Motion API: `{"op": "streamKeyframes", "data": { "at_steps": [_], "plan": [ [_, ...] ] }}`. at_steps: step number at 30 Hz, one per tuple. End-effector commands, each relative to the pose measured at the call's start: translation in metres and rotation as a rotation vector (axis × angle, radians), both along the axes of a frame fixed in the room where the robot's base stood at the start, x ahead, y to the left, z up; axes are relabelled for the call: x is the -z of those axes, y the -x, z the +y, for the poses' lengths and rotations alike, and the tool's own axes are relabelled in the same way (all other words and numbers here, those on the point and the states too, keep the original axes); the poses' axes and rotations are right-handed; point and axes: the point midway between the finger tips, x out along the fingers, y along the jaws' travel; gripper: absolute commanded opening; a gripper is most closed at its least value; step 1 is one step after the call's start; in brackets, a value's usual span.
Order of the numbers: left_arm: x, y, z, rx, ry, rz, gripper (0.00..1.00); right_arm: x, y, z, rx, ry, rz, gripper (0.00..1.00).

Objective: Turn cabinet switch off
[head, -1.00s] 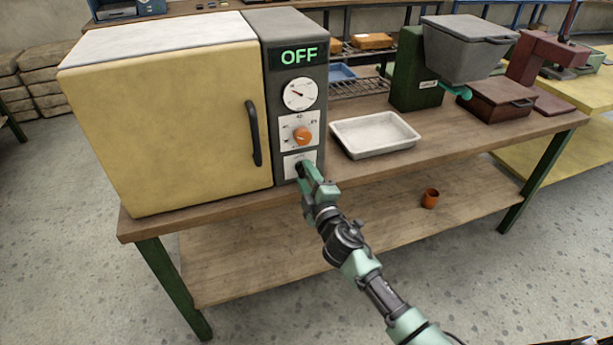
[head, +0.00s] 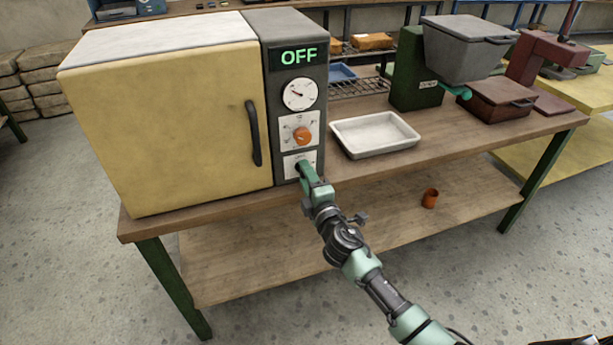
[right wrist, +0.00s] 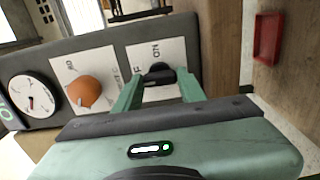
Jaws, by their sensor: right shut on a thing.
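The cabinet (head: 160,115) has a closed yellow door and a grey control panel on its right side. Its display (head: 299,56) reads OFF in green. The cabinet switch (right wrist: 158,73) is a black knob on a white plate marked ON, low on the panel. My right gripper (right wrist: 159,84) has its fingers on either side of the black knob and is shut on it. In the head view, this gripper (head: 303,170) covers most of the switch. My left gripper is not in view.
Above the switch are an orange knob (head: 302,136) and a round dial (head: 299,94). A black door handle (head: 254,133) is to the left. A white tray (head: 375,134) stands on the bench to the right.

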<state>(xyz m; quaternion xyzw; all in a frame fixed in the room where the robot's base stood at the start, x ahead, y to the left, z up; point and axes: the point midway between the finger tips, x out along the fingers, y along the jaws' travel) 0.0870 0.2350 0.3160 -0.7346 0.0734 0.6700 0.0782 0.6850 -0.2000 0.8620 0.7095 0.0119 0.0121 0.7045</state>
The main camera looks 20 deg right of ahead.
Motion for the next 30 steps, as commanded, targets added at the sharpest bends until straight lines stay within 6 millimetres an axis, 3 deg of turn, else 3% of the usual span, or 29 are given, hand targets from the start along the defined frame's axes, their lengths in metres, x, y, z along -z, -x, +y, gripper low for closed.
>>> {"op": "streamKeyframes", "data": {
  "at_steps": [2,3,5,17,30],
  "plan": [
    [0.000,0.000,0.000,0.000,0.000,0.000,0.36,0.001,0.000,0.001,-0.002,-0.001,0.001,0.00],
    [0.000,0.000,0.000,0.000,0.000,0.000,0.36,0.001,0.000,0.001,-0.002,-0.001,0.001,0.46],
    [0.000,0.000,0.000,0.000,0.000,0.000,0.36,0.001,0.000,0.001,-0.002,-0.001,0.001,0.62],
    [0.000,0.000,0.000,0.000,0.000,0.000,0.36,0.001,0.007,0.000,-0.001,-0.002,0.001,0.62],
    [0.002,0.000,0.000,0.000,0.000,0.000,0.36,0.002,0.072,-0.002,-0.001,-0.002,0.002,0.62]
  ]
}}
